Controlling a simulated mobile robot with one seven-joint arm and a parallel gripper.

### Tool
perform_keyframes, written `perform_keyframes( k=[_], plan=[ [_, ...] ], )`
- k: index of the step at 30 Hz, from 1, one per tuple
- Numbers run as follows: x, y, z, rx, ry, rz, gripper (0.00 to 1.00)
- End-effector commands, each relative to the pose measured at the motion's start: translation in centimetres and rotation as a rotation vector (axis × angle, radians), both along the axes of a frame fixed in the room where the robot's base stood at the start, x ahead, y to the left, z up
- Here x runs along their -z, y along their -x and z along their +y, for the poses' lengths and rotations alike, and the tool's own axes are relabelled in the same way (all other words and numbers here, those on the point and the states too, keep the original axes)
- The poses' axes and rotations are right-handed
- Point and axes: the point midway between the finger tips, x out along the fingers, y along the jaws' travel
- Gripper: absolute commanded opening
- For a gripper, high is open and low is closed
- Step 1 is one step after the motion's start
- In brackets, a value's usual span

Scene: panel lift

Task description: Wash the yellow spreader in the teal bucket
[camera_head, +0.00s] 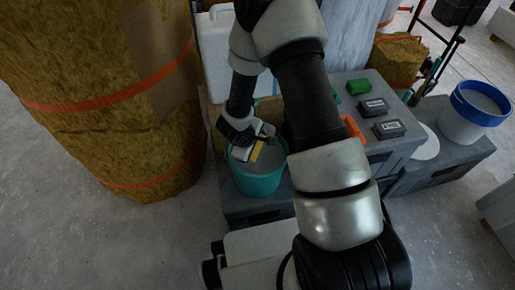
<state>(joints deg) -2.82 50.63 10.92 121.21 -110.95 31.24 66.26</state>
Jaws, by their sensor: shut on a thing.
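The teal bucket (259,184) stands on a dark grey box, with greyish contents inside it. My gripper (256,148) is over the bucket's opening, pointing down into it. It is shut on the yellow spreader (257,151), of which only a small yellow strip shows beside the jaws. The rest of the spreader is hidden by the gripper. I cannot tell whether its lower end touches the contents of the bucket.
A grey case (398,146) to the right bears a green block (358,87), two dark labelled boxes (374,107) and an orange tool (353,128). A white-and-blue bucket (471,113) stands further right. Large strapped insulation rolls (110,90) crowd the left.

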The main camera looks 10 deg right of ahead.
Motion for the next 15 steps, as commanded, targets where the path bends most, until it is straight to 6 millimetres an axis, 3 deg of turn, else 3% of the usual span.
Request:
perform_keyframes(
  k=[15],
  plan=[
    [-1.6,0.0,0.0,0.0,-0.001,-0.001,0.58]
  ],
)
